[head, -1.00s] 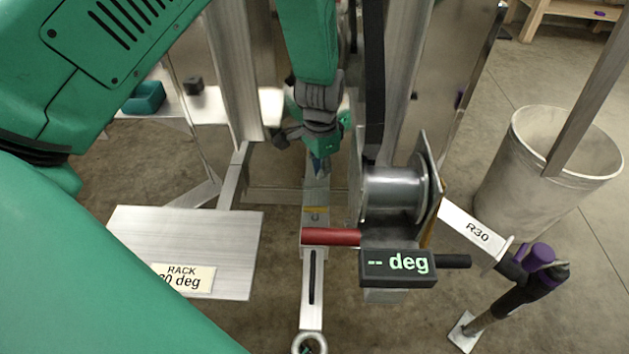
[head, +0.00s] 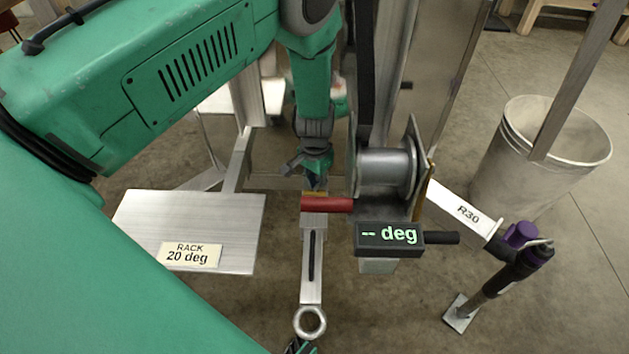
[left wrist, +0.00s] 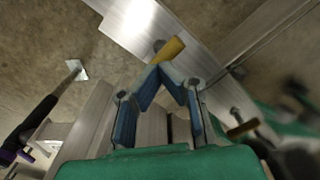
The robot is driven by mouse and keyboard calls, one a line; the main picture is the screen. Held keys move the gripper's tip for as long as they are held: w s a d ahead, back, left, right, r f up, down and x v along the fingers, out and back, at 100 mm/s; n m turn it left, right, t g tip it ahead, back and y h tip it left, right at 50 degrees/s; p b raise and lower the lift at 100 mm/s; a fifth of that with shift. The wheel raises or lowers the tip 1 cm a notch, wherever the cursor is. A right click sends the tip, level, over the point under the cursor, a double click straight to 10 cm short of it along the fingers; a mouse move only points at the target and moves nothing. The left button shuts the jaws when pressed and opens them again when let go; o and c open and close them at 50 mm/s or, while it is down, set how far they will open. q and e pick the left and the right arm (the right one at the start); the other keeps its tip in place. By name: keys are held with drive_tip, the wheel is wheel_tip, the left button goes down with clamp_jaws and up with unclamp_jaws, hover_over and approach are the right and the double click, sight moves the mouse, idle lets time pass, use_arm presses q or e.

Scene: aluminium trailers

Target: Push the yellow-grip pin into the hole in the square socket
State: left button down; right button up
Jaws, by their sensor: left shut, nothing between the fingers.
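The yellow grip (head: 315,194) of the pin shows as a small strip just under my left gripper (head: 314,180). In the left wrist view the yellow grip (left wrist: 169,48) lies right at the tips of the left gripper (left wrist: 155,70); I cannot tell if they touch. The blue fingers are closed to a point with nothing between them. The pin's shaft is hidden. A square metal block (head: 313,220), perhaps the socket, sits below the grip on the aluminium bar; its hole is not visible. A small dark green piece at the bottom edge may be my right gripper (head: 300,346).
A red handle (head: 327,204) and a winch drum (head: 386,170) stand close right of the pin. Below is a display reading "-- deg" (head: 390,237). A rack plate (head: 190,225) is at left, a purple-knobbed post (head: 522,233) and bin (head: 545,150) at right.

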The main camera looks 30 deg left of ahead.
use_arm(q)
drive_tip(key=shift+f, duration=0.55)
use_arm(e)
drive_tip(key=shift+f, duration=0.5)
use_arm(q)
drive_tip(key=shift+a+f, duration=0.1)
drive_tip(key=shift+a, duration=0.1)
use_arm(e)
drive_tip(key=shift+a+r, duration=0.1)
drive_tip(key=shift+a, duration=0.1)
use_arm(q)
drive_tip(key=shift+s+d+f+b, duration=0.1)
drive_tip(key=shift+d+f+b, duration=0.15)
drive_tip(key=shift+f+b, duration=0.15)
use_arm(e)
drive_tip(key=shift+d+f, duration=0.2)
drive_tip(key=shift+f, duration=0.1)
use_arm(q)
drive_tip(key=shift+r, duration=0.15)
use_arm(e)
drive_tip(key=shift+s+r, duration=0.1)
